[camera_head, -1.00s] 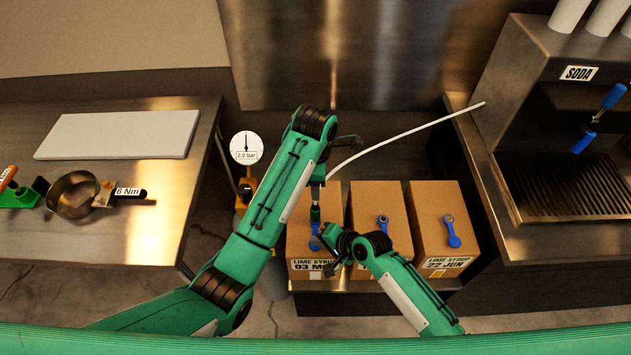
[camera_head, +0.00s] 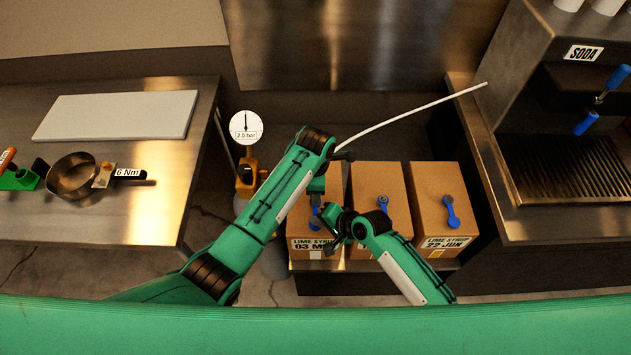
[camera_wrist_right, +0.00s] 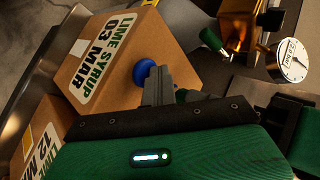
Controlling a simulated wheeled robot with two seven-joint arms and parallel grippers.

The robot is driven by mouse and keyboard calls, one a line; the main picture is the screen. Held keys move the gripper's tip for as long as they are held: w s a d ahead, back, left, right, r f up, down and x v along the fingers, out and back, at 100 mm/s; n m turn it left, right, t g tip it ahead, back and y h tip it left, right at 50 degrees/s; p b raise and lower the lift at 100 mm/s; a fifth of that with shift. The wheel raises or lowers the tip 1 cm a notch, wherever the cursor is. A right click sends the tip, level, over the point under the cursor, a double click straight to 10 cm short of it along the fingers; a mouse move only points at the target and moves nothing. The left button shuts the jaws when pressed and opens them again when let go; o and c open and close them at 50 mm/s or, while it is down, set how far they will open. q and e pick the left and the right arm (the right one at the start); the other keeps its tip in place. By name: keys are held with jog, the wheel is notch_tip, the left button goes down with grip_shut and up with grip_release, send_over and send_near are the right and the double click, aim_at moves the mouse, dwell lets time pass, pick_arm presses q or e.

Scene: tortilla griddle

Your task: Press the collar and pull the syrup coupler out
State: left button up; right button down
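The front-left box labelled LIME SYRUP 03 MAR (camera_head: 300,226) stands on a low shelf, with a blue fitting (camera_head: 315,218) on top. My left gripper (camera_head: 317,196) is above that fitting. The white tube (camera_head: 410,112) runs into it, and it appears shut on the syrup coupler, which the arm mostly hides. My right gripper (camera_head: 337,222) is beside the fitting. In the right wrist view its grey fingers (camera_wrist_right: 158,82) look close together, with tips at a round blue part (camera_wrist_right: 144,72); contact is unclear. A green cylinder with a pale end (camera_wrist_right: 211,40) shows beyond, apart from the box.
Two more syrup boxes (camera_head: 380,183) (camera_head: 432,183) with blue fittings stand to the right. The soda machine (camera_head: 520,105) is at the far right. A brass regulator (camera_head: 247,178) and a gauge (camera_head: 246,127) stand left of the boxes. A steel table (camera_head: 110,215) fills the left side.

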pick_arm(q)
jog(key=c, duration=1)
jog(key=shift+o, duration=1.4)
jog(key=shift+c, duration=1.3)
jog(key=shift+r, duration=0.15)
jog(key=shift+r, duration=1.75)
